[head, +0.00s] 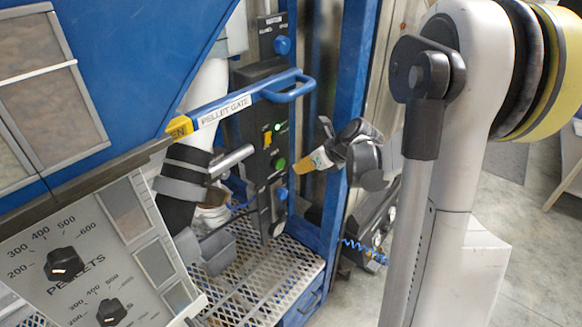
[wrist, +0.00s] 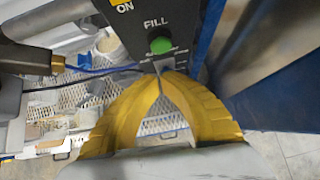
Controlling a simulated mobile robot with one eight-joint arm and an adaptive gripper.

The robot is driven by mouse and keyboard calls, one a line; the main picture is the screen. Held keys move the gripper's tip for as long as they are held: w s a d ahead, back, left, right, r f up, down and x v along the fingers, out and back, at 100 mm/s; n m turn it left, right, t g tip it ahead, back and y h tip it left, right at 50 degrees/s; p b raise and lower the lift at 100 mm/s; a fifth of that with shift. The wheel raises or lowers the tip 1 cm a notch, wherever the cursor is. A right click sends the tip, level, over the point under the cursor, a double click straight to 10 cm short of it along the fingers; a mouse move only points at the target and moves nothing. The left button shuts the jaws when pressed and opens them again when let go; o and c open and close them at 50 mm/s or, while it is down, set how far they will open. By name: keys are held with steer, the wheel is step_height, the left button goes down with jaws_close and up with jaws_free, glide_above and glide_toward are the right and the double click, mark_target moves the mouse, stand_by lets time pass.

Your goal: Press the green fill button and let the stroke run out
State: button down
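The green fill button (head: 279,164) sits on a dark upright control panel (head: 257,150), below a yellow switch. It also shows in the wrist view (wrist: 160,45), under the word FILL. My gripper (head: 303,166) is just to the right of the button in the head view, pointing at the panel. In the wrist view the yellow fingers (wrist: 160,72) come together at their tips, just below the button, with nothing between them. The button's face is uncovered in the wrist view. Whether the tips touch the panel I cannot tell.
A blue post (head: 340,150) stands close beside my gripper. The blue pellet gate handle (head: 290,88) juts out above left. A mesh platform (head: 262,275) with a grey bin (head: 217,250) lies below.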

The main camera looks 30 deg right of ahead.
steer(key=shift+p+v, duration=0.35)
steer(key=shift+v, duration=1.55)
steer(key=shift+f, duration=0.1)
steer(key=s+a+r+n+g+h+b, duration=0.1)
steer(key=s+a+r+n, duration=0.1)
steer(key=s+a+n, duration=0.35)
steer(key=s+a+r+n+g+b, duration=0.1)
steer(key=s+a+r+n, duration=0.15)
steer(key=a+n, duration=0.6)
steer(key=s+a+n, duration=0.3)
steer(key=s+n, duration=0.3)
steer(key=n, duration=0.3)
steer(key=s+a+f+n+h+b, duration=0.1)
steer(key=s+a+n, duration=0.2)
steer(key=s+n, duration=0.3)
steer(key=shift+s+n+t+h+b, duration=0.2)
steer(key=shift+n+t+h+b, duration=0.1)
steer(key=shift+n, duration=1.5)
steer(key=shift+a+f, duration=0.1)
steer(key=shift+a, duration=0.05)
